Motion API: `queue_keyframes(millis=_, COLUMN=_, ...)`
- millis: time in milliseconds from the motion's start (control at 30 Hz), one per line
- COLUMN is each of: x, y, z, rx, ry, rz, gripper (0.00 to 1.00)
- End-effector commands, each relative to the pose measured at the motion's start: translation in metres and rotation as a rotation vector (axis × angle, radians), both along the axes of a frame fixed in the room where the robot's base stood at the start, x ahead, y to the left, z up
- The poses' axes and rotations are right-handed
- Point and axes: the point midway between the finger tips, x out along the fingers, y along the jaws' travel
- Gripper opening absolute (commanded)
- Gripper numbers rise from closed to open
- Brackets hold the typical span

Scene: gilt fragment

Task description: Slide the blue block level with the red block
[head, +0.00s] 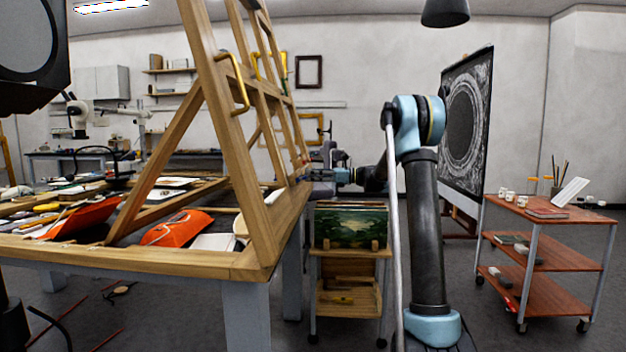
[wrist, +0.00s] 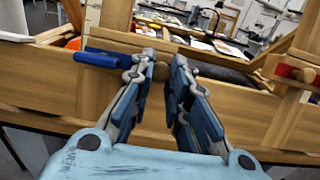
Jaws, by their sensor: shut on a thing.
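The blue block (wrist: 100,59) shows in the wrist view at the left of my gripper (wrist: 163,62), against a wooden face of the easel (wrist: 103,93). Its right end is hidden behind the left finger. A round wooden knob (wrist: 161,72) shows between the fingers, which are closed in with a narrow gap; whether it joins the blue block is hidden. The red block (wrist: 288,69) is at the right edge of the wrist view, apart from my gripper, with round wooden knobs by it. In the head view my gripper (head: 312,175) is at the easel's right side.
The wooden easel (head: 217,110) stands on a cluttered table (head: 150,255) with tools and an orange packet (head: 178,228). A small wooden cart (head: 347,262) with a painting is below my arm. A red-brown trolley (head: 545,216) stands at the right, with open floor between.

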Motion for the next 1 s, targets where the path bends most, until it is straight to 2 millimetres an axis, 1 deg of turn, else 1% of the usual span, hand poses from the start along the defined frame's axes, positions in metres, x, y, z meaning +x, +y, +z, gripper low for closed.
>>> queue_keyframes(millis=67, x=0.001, y=0.001, z=0.006, rx=0.001, ry=0.0, rz=-0.003, gripper=0.0)
queue_keyframes(millis=300, x=0.002, y=0.009, z=0.034, rx=0.001, ry=0.0, rz=-0.005, gripper=0.0)
queue_keyframes(millis=567, x=0.003, y=0.009, z=0.036, rx=0.001, ry=0.0, rz=-0.006, gripper=0.0)
queue_keyframes(millis=600, x=0.003, y=0.009, z=0.036, rx=0.001, ry=0.0, rz=-0.006, gripper=0.18)
queue_keyframes(millis=700, x=0.003, y=0.009, z=0.036, rx=0.001, ry=0.0, rz=-0.006, gripper=0.37)
queue_keyframes(millis=1000, x=0.002, y=0.009, z=0.036, rx=0.001, ry=0.0, rz=-0.003, gripper=0.37)
